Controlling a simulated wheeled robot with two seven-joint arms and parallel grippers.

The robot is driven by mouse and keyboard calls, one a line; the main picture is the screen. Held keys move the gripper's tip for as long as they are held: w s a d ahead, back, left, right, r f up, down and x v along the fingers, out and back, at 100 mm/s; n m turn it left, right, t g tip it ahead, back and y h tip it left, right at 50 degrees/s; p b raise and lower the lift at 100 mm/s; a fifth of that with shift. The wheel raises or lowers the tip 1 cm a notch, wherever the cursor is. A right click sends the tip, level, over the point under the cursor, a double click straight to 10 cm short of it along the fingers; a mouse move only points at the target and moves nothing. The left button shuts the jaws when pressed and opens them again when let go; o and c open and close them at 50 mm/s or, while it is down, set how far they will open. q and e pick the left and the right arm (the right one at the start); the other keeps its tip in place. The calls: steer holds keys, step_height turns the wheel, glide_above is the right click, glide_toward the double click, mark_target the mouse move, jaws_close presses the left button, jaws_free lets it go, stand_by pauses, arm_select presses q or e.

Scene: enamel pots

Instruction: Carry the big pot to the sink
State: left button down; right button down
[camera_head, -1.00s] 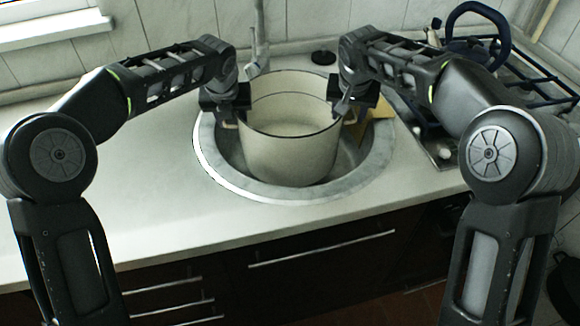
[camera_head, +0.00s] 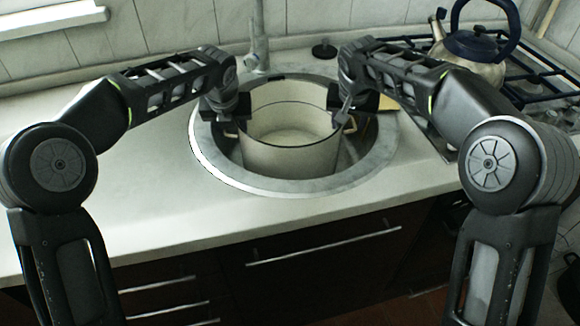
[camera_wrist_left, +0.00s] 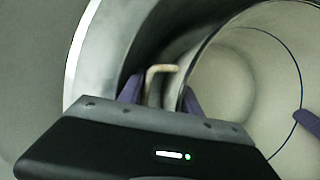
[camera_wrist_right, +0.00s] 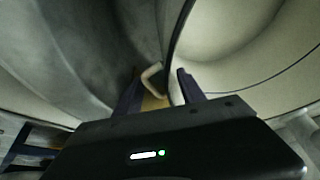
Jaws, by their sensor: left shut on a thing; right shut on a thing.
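The big cream pot (camera_head: 290,150) with a dark rim sits upright, low inside the round steel sink (camera_head: 215,160). I cannot tell whether its base touches the sink bottom. My left gripper (camera_head: 236,120) is shut on the pot's left handle; in the left wrist view this handle (camera_wrist_left: 152,82) shows between the fingers (camera_wrist_left: 165,95). My right gripper (camera_head: 345,116) is shut on the right handle (camera_head: 350,126); in the right wrist view that handle (camera_wrist_right: 152,78) shows between the fingers (camera_wrist_right: 158,92). The pot looks empty.
The faucet (camera_head: 258,50) stands behind the sink, with a black stopper (camera_head: 324,50) beside it. A kettle (camera_head: 475,50) stands on the stove (camera_head: 530,80) at the right. A yellow sponge-like thing (camera_head: 388,103) is by the sink's right edge. The counter left of the sink is clear.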

arm_select(q)
steer(key=shift+d+f, duration=0.25)
steer(key=shift+d, duration=0.2)
arm_select(e)
steer(key=shift+a+f, duration=0.2)
steer(key=shift+a, duration=0.25)
arm_select(q)
steer(key=c, duration=1.2)
jaws_free()
steer(key=shift+s, duration=0.1)
steer(key=shift+c, duration=0.2)
arm_select(e)
steer(key=c, duration=1.1)
jaws_free()
arm_select(q)
steer(key=o, duration=0.3)
steer(key=shift+a, duration=0.2)
arm_select(e)
steer(key=o, duration=0.3)
steer(key=shift+d, duration=0.15)
arm_select(q)
steer(key=shift+o, duration=0.5)
steer(key=shift+a, duration=0.15)
arm_select(e)
steer(key=shift+o, duration=0.6)
steer(key=shift+d, duration=0.2)
